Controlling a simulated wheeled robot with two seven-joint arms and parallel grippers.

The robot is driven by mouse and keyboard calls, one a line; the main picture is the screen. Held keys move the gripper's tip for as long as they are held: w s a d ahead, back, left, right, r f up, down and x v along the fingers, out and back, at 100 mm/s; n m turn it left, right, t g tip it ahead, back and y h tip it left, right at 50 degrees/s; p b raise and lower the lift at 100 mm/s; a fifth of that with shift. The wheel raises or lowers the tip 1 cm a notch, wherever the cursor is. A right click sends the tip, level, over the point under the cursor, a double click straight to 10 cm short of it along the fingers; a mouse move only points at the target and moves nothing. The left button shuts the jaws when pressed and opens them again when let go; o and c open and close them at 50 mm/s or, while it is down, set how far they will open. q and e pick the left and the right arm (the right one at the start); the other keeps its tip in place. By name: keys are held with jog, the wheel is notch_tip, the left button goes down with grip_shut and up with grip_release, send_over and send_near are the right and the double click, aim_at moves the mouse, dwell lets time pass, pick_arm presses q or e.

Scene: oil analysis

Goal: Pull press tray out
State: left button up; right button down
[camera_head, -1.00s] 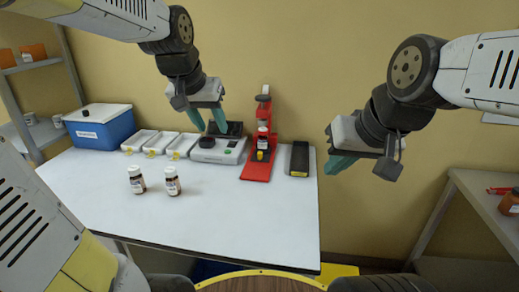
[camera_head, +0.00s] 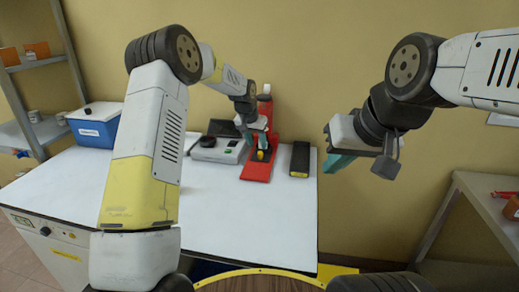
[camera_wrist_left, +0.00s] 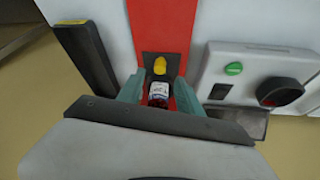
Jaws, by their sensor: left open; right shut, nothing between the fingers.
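The red press (camera_head: 262,165) stands at the back of the table, and its base also shows in the left wrist view (camera_wrist_left: 160,25). On it is a dark tray (camera_wrist_left: 151,58) with a yellow knob (camera_wrist_left: 160,65). A small bottle (camera_wrist_left: 158,93) with a white label sits behind the knob. My left gripper (camera_wrist_left: 160,88) is open, its teal fingers either side of the bottle; I cannot tell whether they touch it. In the head view it partly covers the press and hides the bottle. My right gripper (camera_head: 338,160) is shut and empty, in the air to the right.
A white device (camera_head: 218,152) with a green button and black knob stands left of the press. A black block (camera_head: 300,158) lies to its right. A blue box (camera_head: 93,127) is at the back left. My left arm covers much of the table; its front right is clear.

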aim_at(260, 153)
pick_arm(q)
jog(key=x, duration=0.7)
grip_shut()
dwell(1.3)
